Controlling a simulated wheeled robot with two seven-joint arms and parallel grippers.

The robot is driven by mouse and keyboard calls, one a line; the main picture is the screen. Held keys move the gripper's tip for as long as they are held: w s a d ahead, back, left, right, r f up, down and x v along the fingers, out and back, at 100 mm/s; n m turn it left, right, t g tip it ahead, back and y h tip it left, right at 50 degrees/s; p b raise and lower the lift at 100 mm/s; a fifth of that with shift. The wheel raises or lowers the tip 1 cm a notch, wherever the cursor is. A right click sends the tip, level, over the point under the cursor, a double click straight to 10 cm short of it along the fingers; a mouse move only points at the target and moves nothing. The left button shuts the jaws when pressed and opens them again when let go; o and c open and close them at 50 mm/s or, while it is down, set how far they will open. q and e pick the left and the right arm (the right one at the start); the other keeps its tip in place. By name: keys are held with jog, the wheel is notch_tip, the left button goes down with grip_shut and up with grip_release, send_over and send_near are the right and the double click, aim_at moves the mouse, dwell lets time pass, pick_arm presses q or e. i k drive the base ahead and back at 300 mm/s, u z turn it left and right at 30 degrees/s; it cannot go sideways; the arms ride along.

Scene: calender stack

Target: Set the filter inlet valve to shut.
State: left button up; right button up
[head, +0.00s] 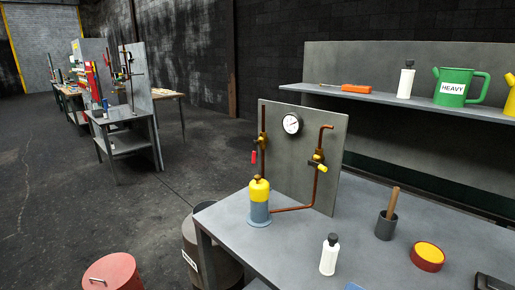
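A grey upright panel (300,125) stands on the near workbench and carries a round gauge (291,124) and copper pipes. A filter-like canister (259,205), yellow above and blue-grey below, stands at its foot. A left valve with a red handle (254,157) sits on the vertical pipe above the canister; the handle hangs down, roughly along the pipe. A right valve with a yellow handle (320,168) sits on the pipe rising from the canister's base; its handle points right and slightly down. No label shows which is the inlet. Neither gripper is in view.
On the bench are a white bottle (330,255), a dark cup (386,226) with a wooden handle, and a red-yellow round tin (428,256). A shelf (325,97) behind holds a green HEAVY can (455,87). A red-lidded bin (112,273) and dark drum (210,255) stand left.

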aim_at(255, 143)
jog(key=z, duration=3.4)
jog(key=k, duration=0.8)
jog(key=u, duration=1.85)
